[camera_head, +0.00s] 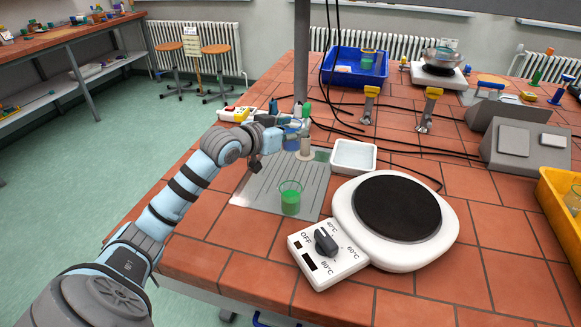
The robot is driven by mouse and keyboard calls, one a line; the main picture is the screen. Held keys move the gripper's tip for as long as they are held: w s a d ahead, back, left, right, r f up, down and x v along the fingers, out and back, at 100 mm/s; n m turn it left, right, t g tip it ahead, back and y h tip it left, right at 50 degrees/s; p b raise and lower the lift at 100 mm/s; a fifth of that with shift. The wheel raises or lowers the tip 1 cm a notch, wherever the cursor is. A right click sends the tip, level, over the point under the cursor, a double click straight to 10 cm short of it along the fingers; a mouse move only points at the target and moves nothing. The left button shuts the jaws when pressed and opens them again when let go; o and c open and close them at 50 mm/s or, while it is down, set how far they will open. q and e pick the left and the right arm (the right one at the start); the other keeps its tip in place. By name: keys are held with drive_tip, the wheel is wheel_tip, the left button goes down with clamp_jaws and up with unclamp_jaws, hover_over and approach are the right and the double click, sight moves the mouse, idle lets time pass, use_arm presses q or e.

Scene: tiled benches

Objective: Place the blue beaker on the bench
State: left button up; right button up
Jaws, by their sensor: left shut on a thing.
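My left gripper (287,131) reaches in from the left and is shut on the blue beaker (291,144). The beaker is small in view and partly hidden by the gripper. It is near the metal post at the back of the grey ribbed mat; I cannot tell whether its base touches anything. The bench (262,236) has a red-brown tiled top. My right gripper is not in view.
A beaker of green liquid (290,202) stands on the grey mat (258,188). A white hotplate (441,228) and a shallow white tray (340,160) are to the right. Cables cross the back. A blue crate (340,79) lies beyond. Front-left tiles are bare.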

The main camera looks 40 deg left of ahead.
use_arm(q)
wheel_tip(320, 180, down, 9)
drive_tip(key=shift+f+b, duration=0.1)
drive_tip(key=shift+b, duration=0.7)
drive_tip(key=o, duration=1.2)
